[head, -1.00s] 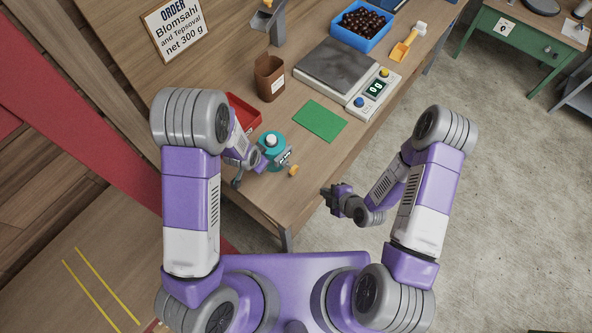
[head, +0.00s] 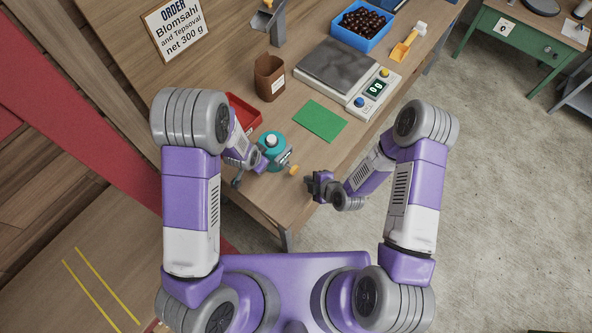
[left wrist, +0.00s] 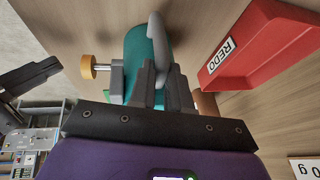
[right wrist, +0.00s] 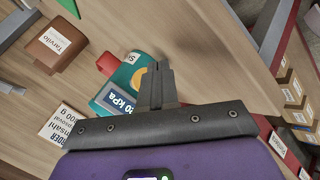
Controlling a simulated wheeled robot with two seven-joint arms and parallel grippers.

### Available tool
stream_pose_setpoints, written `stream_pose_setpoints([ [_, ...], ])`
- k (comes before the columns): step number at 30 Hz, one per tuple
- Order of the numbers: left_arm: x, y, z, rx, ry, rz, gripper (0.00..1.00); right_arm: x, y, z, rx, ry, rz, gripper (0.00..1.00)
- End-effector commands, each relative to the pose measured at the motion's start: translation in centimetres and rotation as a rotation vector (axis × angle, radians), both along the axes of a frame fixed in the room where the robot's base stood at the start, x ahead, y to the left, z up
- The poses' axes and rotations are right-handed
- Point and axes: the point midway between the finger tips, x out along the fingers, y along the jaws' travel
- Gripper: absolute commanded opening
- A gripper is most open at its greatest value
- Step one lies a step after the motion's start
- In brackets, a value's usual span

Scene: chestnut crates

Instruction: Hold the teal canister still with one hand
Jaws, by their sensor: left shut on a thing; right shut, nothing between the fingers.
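The teal canister (head: 271,141) stands near the front edge of the table, with a pale cap and an orange knob (head: 294,169) on its side. My left gripper (head: 256,165) is at its left side. In the left wrist view the left fingers (left wrist: 165,70) are shut at the canister's grey handle (left wrist: 156,42), against the teal body (left wrist: 138,50). My right gripper (head: 313,186) is shut and empty, to the right of the canister and apart from it. In the right wrist view its fingers (right wrist: 157,82) overlap the canister's labelled side (right wrist: 128,76).
A red REDO tray (head: 243,112) is behind the canister. A green mat (head: 320,121), a brown cup (head: 269,80), a scale (head: 340,68) and a blue crate (head: 338,38) of chestnuts lie farther back.

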Motion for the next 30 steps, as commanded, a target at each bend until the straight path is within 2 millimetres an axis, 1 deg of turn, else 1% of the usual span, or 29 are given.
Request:
stream_pose_setpoints([
  [3,-0.06,0.01,-0.06,0.001,0.002,-0.001,0.0,0.69,0.8,0.04,-0.001,-0.002,0.001,0.0],
  [8,-0.06,0.01,-0.06,0.001,0.002,-0.001,0.0,1.06,1.28,0.05,0.001,-0.001,0.0,0.0],
  [30,-0.06,0.01,-0.06,0.001,0.002,-0.001,0.0,1.08,1.28,0.05,0.001,0.0,-0.001,0.0],
])
